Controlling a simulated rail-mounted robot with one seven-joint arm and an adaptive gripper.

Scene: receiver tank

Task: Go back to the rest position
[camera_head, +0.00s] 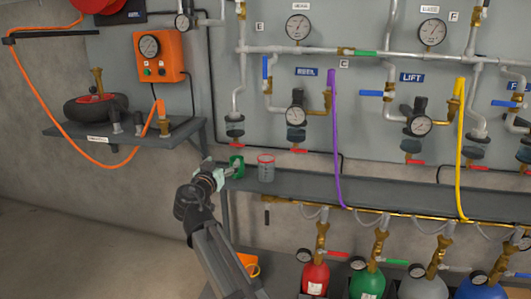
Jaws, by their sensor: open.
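My gripper (232,169) is at the left end of the long grey shelf, at the end of my dark arm that reaches up from the bottom of the picture. Its fingers point right, towards a small green item (238,161). The fingers overlap this item in the picture, and I cannot tell whether they touch it. The jaws are open. A clear cup with a red rim (266,169) stands upright on the shelf, just right of the green item and apart from my gripper.
The long grey shelf (400,184) runs right beneath pipes, gauges and valves. Purple (335,140) and yellow (460,150) hoses hang across it. Gas cylinders (368,280) stand below. A side shelf (120,138) holds a wheel (95,110). Open floor lies lower left.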

